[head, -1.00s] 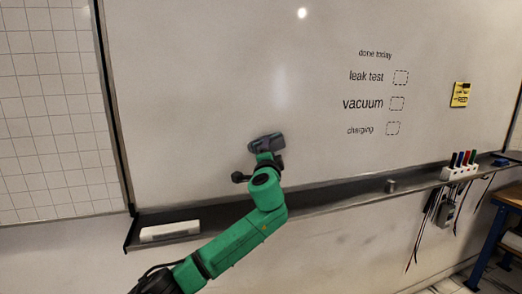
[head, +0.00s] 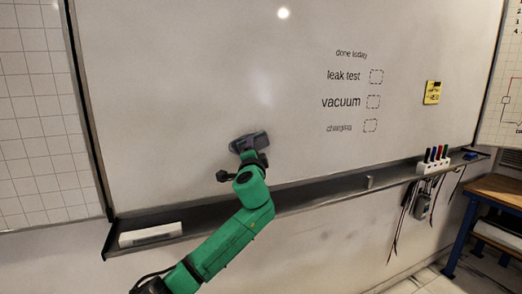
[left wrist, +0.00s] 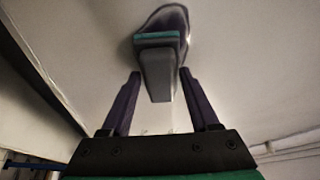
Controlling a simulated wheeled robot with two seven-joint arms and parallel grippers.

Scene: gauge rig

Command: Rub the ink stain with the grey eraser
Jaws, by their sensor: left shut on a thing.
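My left gripper (head: 253,157) is at the whiteboard (head: 190,80), left of the written list and above the tray. It is shut on the grey eraser (head: 249,141). In the left wrist view the eraser (left wrist: 157,78) sits between the two dark fingers, with a teal band near its far end. A dark, rounded patch (left wrist: 172,13) shows around that far end; I cannot tell whether it is the ink stain or shadow. No separate stain shows in the head view. Contact between eraser and board is not clear. My right gripper is not in view.
A dark tray (head: 300,196) runs below the board. It carries a white block (head: 150,234), a small grey piece (head: 369,182) and a marker holder (head: 433,163). A yellow note (head: 432,93) is on the board. A bench (head: 497,190) stands at the right.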

